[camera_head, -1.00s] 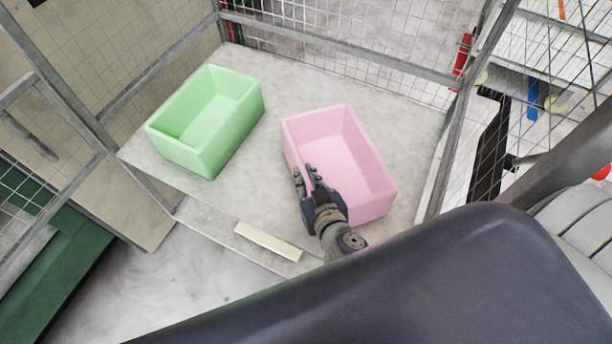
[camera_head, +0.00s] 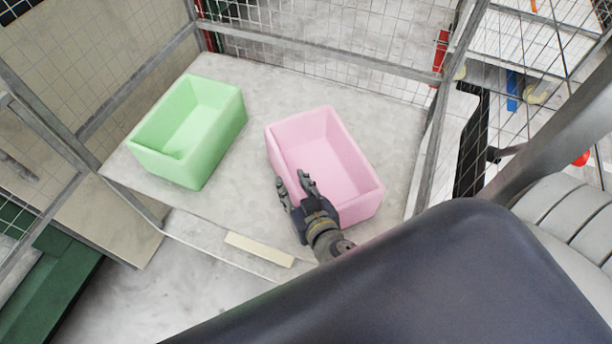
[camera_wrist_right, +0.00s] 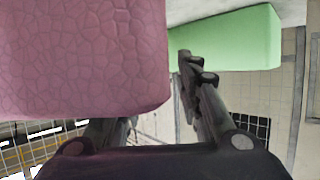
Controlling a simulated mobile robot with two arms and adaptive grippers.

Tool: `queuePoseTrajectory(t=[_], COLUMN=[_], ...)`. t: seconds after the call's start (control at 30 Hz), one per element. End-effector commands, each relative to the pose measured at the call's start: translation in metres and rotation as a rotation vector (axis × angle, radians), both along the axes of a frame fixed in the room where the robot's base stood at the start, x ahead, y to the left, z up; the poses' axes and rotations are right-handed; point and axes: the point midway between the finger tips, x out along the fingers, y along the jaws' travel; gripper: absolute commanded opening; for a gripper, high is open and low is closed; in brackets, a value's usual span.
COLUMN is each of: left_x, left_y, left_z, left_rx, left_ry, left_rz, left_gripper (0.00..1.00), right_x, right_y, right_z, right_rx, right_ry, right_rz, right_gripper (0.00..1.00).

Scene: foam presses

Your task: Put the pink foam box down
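The pink foam box (camera_head: 284,155) is open-topped and rests upright on the pale platform. It fills the upper left of the right wrist view (camera_wrist_right: 80,60). My right gripper (camera_head: 296,187) is at the box's near-left wall, with its fingers spread apart, one outside the wall and one over the box side. In the right wrist view one finger is free of the pink foam, and the other is partly hidden behind it. The gripper looks open; contact with the wall cannot be told. My left gripper is not in view.
A green foam box (camera_head: 205,155) stands left of the pink one on the same platform (camera_head: 385,120), with a bare gap between. Wire mesh panels and metal posts (camera_head: 320,62) border the back and sides. A pale strip (camera_head: 259,249) lies at the front edge.

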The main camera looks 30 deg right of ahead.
Motion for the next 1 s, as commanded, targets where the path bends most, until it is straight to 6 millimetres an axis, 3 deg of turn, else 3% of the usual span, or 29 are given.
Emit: queuePoseTrajectory(t=[0.5, 0.7, 1.0], left_x=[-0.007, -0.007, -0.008], left_y=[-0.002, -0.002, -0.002], left_z=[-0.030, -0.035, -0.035], left_rx=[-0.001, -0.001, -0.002], left_ry=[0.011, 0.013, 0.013], left_rz=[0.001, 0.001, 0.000], left_gripper=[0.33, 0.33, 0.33], right_x=[-0.081, -0.095, -0.098], right_y=[0.005, 0.005, 0.005], right_z=[0.031, 0.038, 0.042], right_rx=[0.003, 0.001, 0.000], right_ry=[0.002, 0.001, -0.001], right_rz=[-0.001, 0.000, -0.001], right_gripper=[0.33, 0.33, 0.33])
